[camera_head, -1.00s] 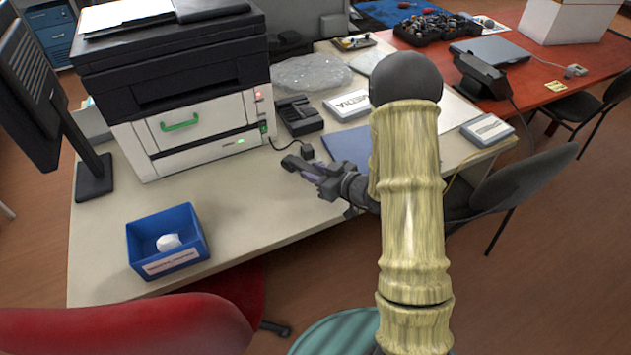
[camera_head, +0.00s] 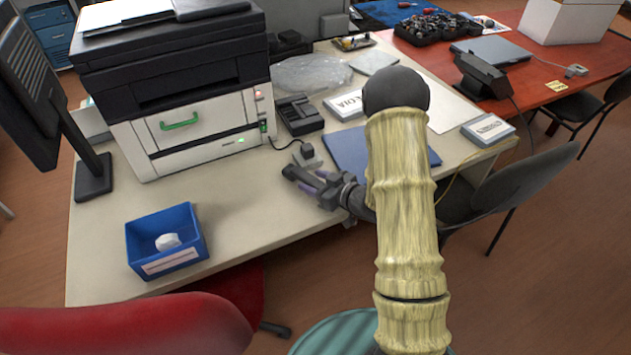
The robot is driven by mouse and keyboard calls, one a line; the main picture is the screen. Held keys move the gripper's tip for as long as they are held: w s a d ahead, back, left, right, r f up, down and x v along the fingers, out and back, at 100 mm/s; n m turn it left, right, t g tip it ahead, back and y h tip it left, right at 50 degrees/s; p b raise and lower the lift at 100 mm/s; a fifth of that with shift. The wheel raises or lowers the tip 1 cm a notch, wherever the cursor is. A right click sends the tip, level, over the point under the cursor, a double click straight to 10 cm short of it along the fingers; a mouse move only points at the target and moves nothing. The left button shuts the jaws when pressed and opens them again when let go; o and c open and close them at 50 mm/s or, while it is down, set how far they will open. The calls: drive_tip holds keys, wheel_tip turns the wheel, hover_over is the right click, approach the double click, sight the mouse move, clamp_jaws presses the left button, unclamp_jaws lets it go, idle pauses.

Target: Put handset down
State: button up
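My gripper (camera_head: 304,181) is low over the front part of the beige desk (camera_head: 245,205), right of the blue bin and in front of the printer. It has dark and purple parts. A dark elongated piece reaches out at its tip; I cannot tell whether this is the handset or a finger. The fingers are too small to show if they are open or shut. A black desk phone or cradle (camera_head: 298,115) stands behind, beside the printer. No handset can be made out clearly elsewhere.
A small grey block (camera_head: 308,157) with a cable lies just behind my gripper. A dark blue folder (camera_head: 349,148) is to the right. The printer (camera_head: 185,115) and blue bin (camera_head: 166,258) stand left. A red chair (camera_head: 120,325) is in front.

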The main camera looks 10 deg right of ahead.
drive_tip(key=shift+r, duration=0.15)
drive_tip(key=v, duration=1.2)
